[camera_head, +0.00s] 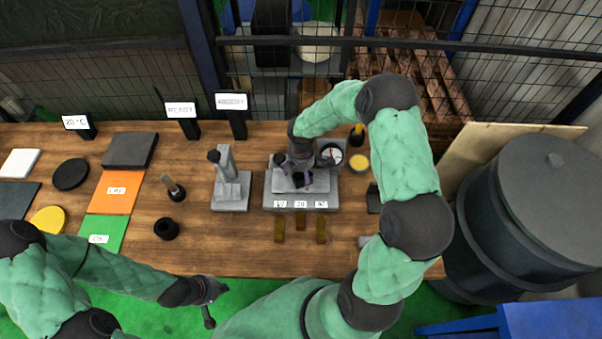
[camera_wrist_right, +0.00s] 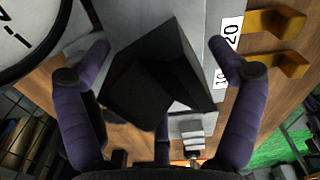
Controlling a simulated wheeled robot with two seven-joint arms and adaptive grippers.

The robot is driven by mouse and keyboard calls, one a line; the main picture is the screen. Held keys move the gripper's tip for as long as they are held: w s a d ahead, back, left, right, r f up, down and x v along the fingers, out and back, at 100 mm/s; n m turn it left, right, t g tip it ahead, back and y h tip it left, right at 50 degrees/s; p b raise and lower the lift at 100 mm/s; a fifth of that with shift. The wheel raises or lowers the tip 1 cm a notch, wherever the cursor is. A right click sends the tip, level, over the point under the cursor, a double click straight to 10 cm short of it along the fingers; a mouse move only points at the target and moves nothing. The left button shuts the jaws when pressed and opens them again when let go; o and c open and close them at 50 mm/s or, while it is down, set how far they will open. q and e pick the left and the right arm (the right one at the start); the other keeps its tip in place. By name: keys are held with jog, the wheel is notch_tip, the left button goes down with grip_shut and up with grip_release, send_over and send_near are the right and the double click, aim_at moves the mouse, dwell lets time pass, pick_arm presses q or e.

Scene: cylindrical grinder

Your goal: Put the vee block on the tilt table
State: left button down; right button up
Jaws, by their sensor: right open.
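The tilt table, a grey plate with several white number labels along its front edge (camera_head: 275,200), stands at the centre right of the bench. In the right wrist view its pale grey surface (camera_wrist_right: 195,20) lies under a dark angular block, which looks like the vee block (camera_wrist_right: 155,75). My right gripper (camera_head: 300,175) is over the plate, its purple fingers (camera_wrist_right: 158,52) spread on either side of the block with visible gaps. Whether the block rests fully on the plate is hard to tell. My left gripper (camera_head: 208,295) hangs before the bench's front edge, away from the block; its jaws are unclear.
A dial gauge (camera_head: 331,154) stands beside the plate, and brass pieces (camera_head: 300,221) lie in front. A grey stand (camera_head: 230,185) is to the left. Orange (camera_head: 115,192) and green (camera_head: 102,234) mats lie further left. A dark barrel (camera_head: 535,210) stands right of the bench.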

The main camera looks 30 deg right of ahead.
aim_at(301, 173)
notch_tip(301, 173, up, 12)
jog(key=p, duration=0.1)
jog(key=shift+p, duration=0.4)
dwell(0.5)
